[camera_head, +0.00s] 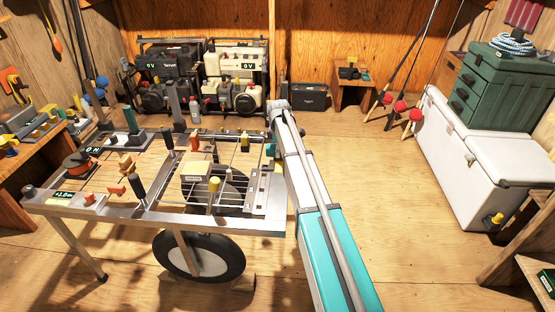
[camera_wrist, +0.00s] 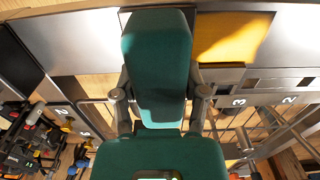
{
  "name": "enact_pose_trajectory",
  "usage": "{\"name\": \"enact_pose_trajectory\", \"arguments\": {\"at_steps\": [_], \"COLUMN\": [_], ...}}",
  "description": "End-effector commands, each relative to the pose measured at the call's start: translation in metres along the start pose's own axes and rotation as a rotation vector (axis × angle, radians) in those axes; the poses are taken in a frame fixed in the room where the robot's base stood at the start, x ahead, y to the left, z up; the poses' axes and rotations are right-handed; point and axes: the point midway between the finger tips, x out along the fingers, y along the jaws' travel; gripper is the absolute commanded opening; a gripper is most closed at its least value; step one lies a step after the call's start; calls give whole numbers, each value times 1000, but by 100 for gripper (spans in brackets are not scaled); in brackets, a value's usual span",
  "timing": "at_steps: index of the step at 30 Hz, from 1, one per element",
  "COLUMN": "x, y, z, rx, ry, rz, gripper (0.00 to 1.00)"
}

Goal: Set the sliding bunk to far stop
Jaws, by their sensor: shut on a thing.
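In the wrist view, my gripper (camera_wrist: 160,104) has a finger on each side of a dark green padded block (camera_wrist: 157,45), which appears to be the sliding bunk. It is shut on this block. A second dark green part (camera_wrist: 160,158) fills the bottom of that view; I cannot tell how the two join. A metal rail plate with the numbers 3 (camera_wrist: 239,102) and 2 (camera_wrist: 288,99) runs to the right of the fingers. In the head view, a small teal piece (camera_head: 270,150) shows beside the end of my arm at the trailer frame's right side. My fingers are not clear there.
The metal trailer frame (camera_head: 130,209) carries several upright posts and handles, with a wheel (camera_head: 199,262) below. Small engines stand on a rack (camera_head: 200,75) behind. A white chest (camera_head: 450,150) with a green drawer box (camera_head: 500,85) stands right. The floor between is clear.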

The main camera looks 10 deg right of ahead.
Motion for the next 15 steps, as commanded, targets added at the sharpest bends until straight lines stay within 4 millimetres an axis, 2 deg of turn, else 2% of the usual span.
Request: {"name": "enact_pose_trajectory", "arguments": {"at_steps": [2,12,13,15], "x": [0,0,0,0], "y": [7,10,10,10], "z": [0,0,0,0], "rx": [0,0,0,0], "ry": [-1,-1,-1,-1], "rz": [1,6,6,7], "gripper": [0,0,61,74]}}
